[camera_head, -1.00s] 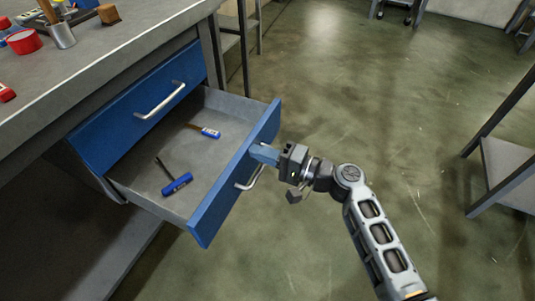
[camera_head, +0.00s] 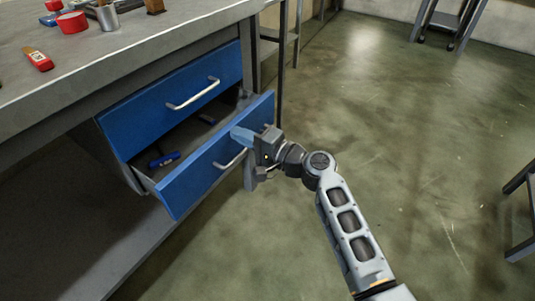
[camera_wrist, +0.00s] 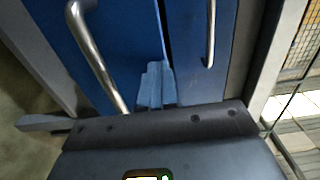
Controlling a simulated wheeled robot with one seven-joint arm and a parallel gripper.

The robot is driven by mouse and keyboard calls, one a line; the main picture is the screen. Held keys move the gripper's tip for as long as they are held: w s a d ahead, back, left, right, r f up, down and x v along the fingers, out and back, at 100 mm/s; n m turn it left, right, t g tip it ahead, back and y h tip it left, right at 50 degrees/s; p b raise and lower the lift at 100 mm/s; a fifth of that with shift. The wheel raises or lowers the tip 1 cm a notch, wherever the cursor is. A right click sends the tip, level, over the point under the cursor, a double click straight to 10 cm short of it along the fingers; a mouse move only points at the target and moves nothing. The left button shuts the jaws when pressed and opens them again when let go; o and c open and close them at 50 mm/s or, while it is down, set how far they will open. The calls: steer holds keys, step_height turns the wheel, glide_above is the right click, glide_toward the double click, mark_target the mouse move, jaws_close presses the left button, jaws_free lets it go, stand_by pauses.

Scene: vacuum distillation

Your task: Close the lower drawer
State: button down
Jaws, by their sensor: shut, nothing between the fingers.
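The lower drawer (camera_head: 200,176) is blue-fronted with a metal handle (camera_head: 232,158) and stands partly open under the bench. Inside it, a blue-handled tool (camera_head: 164,159) shows, and a second one (camera_head: 207,119) lies in shadow. My gripper (camera_head: 240,134) is shut and empty, at the upper edge of the lower drawer's front, to the right of its middle. In the wrist view the fingertips (camera_wrist: 155,70) are together against the blue front, beside the handle (camera_wrist: 94,55). Whether they press on it I cannot tell.
The upper drawer (camera_head: 172,100) is shut, with its own handle (camera_head: 194,93). The bench top (camera_head: 120,65) bears a red tape roll (camera_head: 72,22), a metal cup (camera_head: 107,18) and other items. A dark-framed stand (camera_head: 518,215) is at the right. The floor between is clear.

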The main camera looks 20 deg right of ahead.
steer(key=b+x, duration=0.5)
steer(key=x, duration=0.7)
steer(key=shift+a+r, duration=0.15)
steer(key=shift+r, duration=0.05)
steer(key=shift+f, duration=0.1)
